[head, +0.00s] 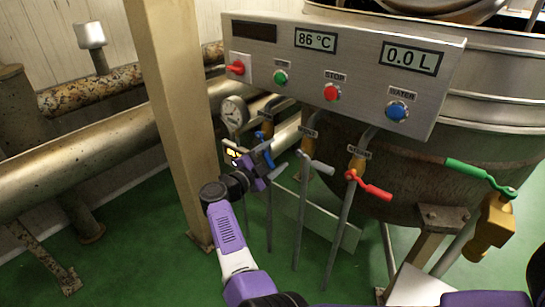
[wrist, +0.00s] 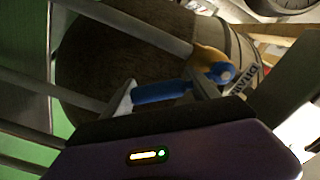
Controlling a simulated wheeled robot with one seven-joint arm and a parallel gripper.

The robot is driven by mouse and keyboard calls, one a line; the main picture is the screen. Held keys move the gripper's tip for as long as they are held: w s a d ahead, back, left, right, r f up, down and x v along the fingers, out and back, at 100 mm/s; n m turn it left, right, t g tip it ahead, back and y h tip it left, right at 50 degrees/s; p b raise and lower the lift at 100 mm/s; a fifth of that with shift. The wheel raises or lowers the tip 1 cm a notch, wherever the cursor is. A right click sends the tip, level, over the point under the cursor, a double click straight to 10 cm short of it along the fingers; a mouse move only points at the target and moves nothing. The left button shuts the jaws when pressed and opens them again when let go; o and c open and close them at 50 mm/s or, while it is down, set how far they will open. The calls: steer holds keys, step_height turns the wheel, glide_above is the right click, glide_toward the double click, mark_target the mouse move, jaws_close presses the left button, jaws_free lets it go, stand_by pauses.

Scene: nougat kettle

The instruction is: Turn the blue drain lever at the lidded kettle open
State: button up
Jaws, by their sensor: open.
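The blue drain lever (head: 264,147) sits on the leftmost pipe under the control panel, partly hidden by my gripper in the head view. In the wrist view the blue lever (wrist: 165,92) lies across the middle, with its round blue hub at its right end on a brass valve (wrist: 210,58). A label reading DRAIN is beside the hub. My gripper (head: 270,167) is at the lever, coming from the lower left. In the wrist view its open fingertips (wrist: 163,96) are close around the handle; whether they touch it is unclear. The kettle (head: 405,175) stands behind at the right.
The control panel (head: 345,65) hangs just above, with buttons and displays reading 86 °C and 0.0 L. A grey lever (head: 318,166) and a red lever (head: 370,187) stand close on the right. A tan post (head: 170,110) and a pressure gauge (head: 234,113) are at the left.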

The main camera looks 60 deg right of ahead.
mark_target(267, 160)
steer(key=shift+w, duration=0.15)
stand_by(0.4)
steer(key=shift+a, duration=0.15)
steer(key=shift+w+a, duration=0.1)
steer(key=shift+a, duration=0.3)
steer(key=a+p, duration=0.2)
steer(key=a, duration=0.5)
steer(key=shift+w+a, duration=0.1)
steer(key=shift+a, duration=0.05)
